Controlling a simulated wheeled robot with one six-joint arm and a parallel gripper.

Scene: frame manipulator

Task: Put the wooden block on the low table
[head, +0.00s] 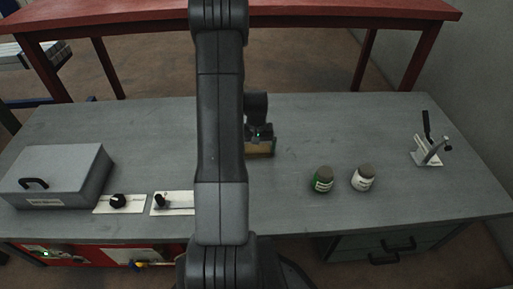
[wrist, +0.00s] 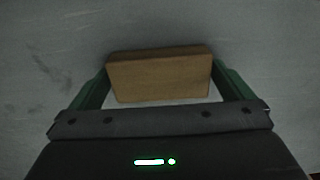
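The wooden block (wrist: 160,76) is a plain brown bar lying crosswise between the two green fingers of my gripper (wrist: 160,82) in the wrist view. The fingers meet its left and right ends, so the gripper looks shut on it. In the head view the block (head: 262,148) shows just below my gripper (head: 260,140), partly hidden by it and by my arm. It is at or close above the grey table (head: 330,225); I cannot tell whether it touches the top.
A green-labelled jar (head: 322,180) and a white-labelled jar (head: 363,178) stand right of the block. A clamp-like fixture (head: 428,150) is at the far right, a grey box (head: 58,175) at the left. A taller red table (head: 350,12) stands behind. The grey top around the block is clear.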

